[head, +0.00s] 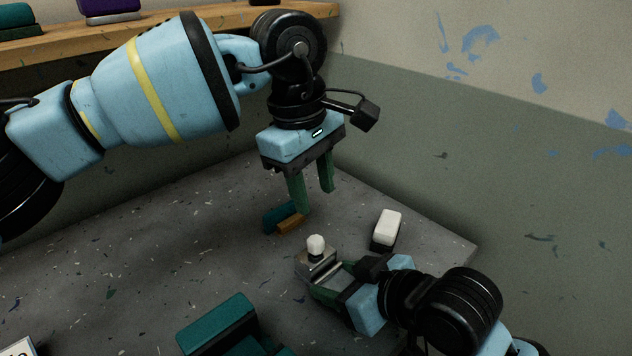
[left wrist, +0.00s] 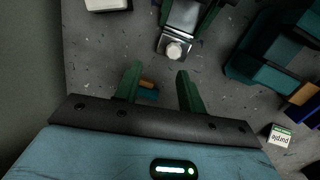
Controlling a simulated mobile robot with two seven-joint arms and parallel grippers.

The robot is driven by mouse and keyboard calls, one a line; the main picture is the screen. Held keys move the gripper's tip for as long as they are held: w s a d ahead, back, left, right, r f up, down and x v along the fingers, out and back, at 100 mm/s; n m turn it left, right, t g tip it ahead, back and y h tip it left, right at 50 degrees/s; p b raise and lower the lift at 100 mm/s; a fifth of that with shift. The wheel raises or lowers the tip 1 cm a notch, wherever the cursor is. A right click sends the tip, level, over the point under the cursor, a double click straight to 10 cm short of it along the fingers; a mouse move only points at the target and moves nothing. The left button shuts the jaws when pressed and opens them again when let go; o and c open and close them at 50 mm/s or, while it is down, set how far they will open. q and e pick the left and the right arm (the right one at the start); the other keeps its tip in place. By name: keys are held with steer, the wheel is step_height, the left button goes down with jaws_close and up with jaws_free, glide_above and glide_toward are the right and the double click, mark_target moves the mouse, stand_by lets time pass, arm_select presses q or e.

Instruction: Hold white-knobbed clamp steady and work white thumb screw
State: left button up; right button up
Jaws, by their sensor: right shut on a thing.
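The clamp (head: 312,263) is a small grey metal block with a white thumb screw (head: 316,243) standing up on its top. In the left wrist view, the clamp (left wrist: 175,39) and its white screw (left wrist: 173,51) lie beyond my left fingertips. My right gripper (head: 325,284) is shut on the clamp's body from the lower right; its green fingers partly hide the clamp. My left gripper (head: 315,202) points down above and behind the clamp in the head view. Its fingers (left wrist: 160,72) are apart with nothing between them, and they do not touch the screw.
A teal and orange block (head: 284,218) lies on the grey table below my left gripper. A white-topped black block (head: 386,229) stands right of the clamp. Teal pieces (head: 222,322) lie at the front. A labelled card (left wrist: 281,134) shows in the left wrist view. A wooden shelf (head: 190,23) runs behind.

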arm_select(q)
steer(key=shift+s+d+r+m+y, duration=0.25)
steer(key=shift+s+r+m+y, duration=0.35)
steer(key=shift+s+r+y, duration=0.3)
steer(key=shift+s+f, duration=0.1)
steer(key=shift+f, duration=0.15)
